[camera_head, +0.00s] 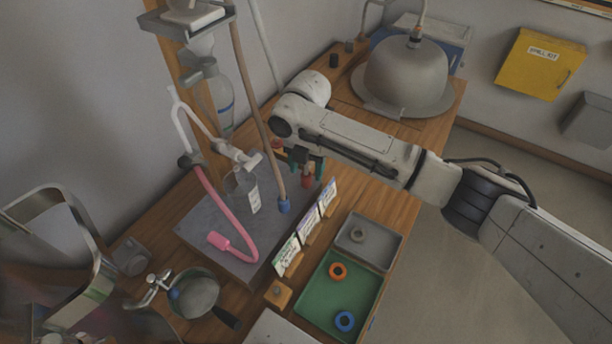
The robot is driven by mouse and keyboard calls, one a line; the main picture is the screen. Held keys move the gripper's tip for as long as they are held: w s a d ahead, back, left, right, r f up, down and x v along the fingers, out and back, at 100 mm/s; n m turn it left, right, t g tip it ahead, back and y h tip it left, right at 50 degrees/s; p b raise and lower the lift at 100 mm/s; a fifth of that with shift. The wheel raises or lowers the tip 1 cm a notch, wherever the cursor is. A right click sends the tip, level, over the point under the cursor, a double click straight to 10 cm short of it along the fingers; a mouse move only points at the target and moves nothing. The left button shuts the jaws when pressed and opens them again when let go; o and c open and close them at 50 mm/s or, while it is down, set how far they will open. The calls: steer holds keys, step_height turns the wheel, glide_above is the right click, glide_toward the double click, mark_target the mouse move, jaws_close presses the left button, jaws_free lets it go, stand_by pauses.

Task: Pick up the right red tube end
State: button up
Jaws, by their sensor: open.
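My gripper (304,164) is at the end of my arm, pointing down over the bench behind the row of cards. Its jaws are open, partly hidden by my own wrist. A small red end piece (307,182) shows just below the jaws. I cannot tell whether it touches them, and the tube above it is hidden by my arm. To its left, a brown tube (263,120) hangs down to a blue end (284,206). Further left, a pink tube (205,188) curves over the grey plate to a thicker pink end (219,241).
A glass beaker (240,184) stands on the grey plate (199,224). Upright cards (309,225) stand in front. Trays hold an orange ring (338,271) and a blue ring (345,321). A metal dome (408,72) is at the back; a pan (195,297) is front left.

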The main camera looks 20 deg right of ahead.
steer(key=shift+f, duration=1.25)
steer(key=shift+c, duration=0.4)
jaws_close()
steer(key=shift+r, duration=0.2)
